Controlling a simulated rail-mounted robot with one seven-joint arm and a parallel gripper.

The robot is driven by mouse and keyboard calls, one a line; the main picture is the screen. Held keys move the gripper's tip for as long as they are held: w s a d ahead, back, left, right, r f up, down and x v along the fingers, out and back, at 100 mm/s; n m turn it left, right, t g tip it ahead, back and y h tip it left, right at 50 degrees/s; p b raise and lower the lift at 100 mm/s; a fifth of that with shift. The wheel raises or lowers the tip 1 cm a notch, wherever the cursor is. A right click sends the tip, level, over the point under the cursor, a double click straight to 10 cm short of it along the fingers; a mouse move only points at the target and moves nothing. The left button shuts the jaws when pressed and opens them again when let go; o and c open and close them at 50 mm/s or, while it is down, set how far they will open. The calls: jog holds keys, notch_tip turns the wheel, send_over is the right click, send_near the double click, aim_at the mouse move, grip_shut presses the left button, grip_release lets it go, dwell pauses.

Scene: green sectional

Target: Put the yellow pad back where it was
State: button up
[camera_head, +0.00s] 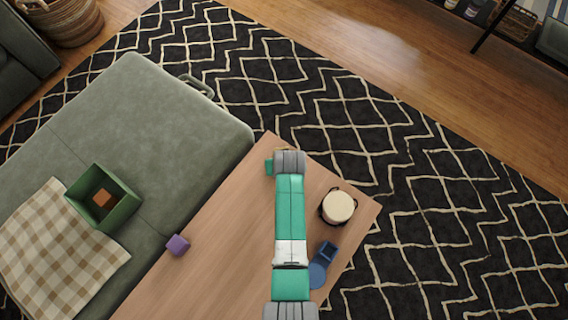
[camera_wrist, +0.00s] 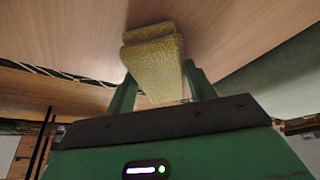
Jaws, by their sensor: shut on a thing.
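The yellow pad (camera_wrist: 155,65) is a rough, spongy-looking block in two layers or steps. It shows in the wrist view between the two green fingers of my gripper (camera_wrist: 160,88). My gripper is shut on it. The pad's far end lies close to the wooden table surface (camera_wrist: 215,30); I cannot tell whether it touches. In the head view my gripper (camera_head: 270,167) is over the far end of the wooden table (camera_head: 215,215), near its upper corner. My own arm hides most of the gripper and the pad there.
A cream round pot (camera_head: 339,206) stands right of my arm. A purple cube (camera_head: 178,245) sits at the left edge. The green sectional (camera_head: 130,120) holds a green box (camera_head: 122,208) with a brown cube (camera_head: 103,198).

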jog(key=o, duration=1)
jog(key=shift+s+f, duration=0.1)
jog(key=shift+f, duration=0.05)
jog(key=shift+o, duration=0.2)
jog(key=shift+r+p, duration=0.3)
jog(key=shift+r, duration=0.1)
jog(key=p+v, duration=0.6)
jog(key=v, duration=0.5)
jog(key=shift+s+r, duration=0.15)
jog(key=shift+r, duration=0.15)
